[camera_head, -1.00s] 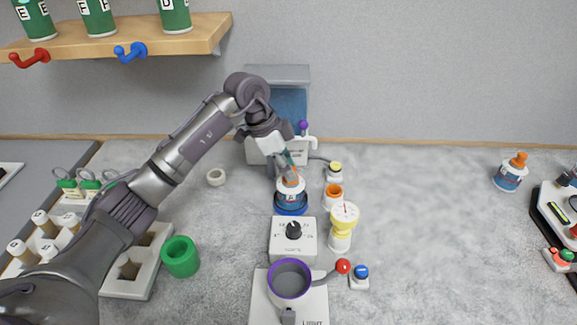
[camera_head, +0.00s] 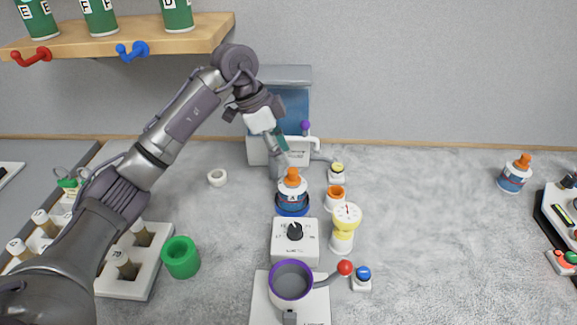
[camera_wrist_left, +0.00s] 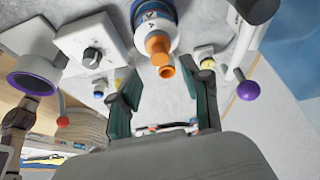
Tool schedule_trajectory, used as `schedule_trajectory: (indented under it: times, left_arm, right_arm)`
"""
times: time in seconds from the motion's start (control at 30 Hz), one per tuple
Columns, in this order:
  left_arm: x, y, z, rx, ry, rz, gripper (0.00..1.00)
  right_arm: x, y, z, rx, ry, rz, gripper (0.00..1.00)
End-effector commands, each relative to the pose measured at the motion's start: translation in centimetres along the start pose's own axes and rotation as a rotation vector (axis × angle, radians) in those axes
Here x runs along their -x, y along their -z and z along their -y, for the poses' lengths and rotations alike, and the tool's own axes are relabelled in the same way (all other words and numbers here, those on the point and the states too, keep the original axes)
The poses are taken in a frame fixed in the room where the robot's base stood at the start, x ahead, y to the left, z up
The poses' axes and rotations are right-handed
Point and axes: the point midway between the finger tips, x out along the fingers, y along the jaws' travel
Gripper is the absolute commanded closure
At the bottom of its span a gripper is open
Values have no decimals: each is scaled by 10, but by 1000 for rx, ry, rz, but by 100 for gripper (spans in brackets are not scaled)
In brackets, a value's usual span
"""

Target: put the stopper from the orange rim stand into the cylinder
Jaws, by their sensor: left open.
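A small white stand with an orange rim (camera_head: 335,196) stands right of the bottle; I cannot make out a separate stopper in it. A white and blue bottle with an orange nozzle (camera_head: 292,193) stands upright on a blue-rimmed base. My left gripper (camera_head: 280,165) is open and empty, just behind and above the bottle. In the left wrist view the open fingers (camera_wrist_left: 167,78) are apart, with the orange nozzle (camera_wrist_left: 160,50) beyond them. A green hollow cylinder (camera_head: 181,257) stands at the front left; I cannot tell whether it is the task's cylinder. My right gripper is not in view.
A dial box (camera_head: 295,241), a yellow gauge (camera_head: 344,230) and a purple-rimmed cup (camera_head: 291,280) stand in front of the bottle. A blue tank (camera_head: 288,108) is behind. A white ring (camera_head: 217,177) lies left. The right middle of the table is clear.

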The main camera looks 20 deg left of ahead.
Motion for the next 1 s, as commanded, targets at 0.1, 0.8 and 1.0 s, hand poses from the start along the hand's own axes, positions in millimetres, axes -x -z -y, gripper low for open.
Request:
schedule_trajectory:
  times: [0.1, 0.8, 1.0]
  left_arm:
    - [26, -1, 1, 0, 5, 0, 53]
    - [64, 0, 0, 1, 0, 1, 53]
    - [73, 4, 0, 0, 0, 0, 53]
  right_arm:
    - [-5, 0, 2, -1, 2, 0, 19]
    - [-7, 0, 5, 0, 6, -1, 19]
    - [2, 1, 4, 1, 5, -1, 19]
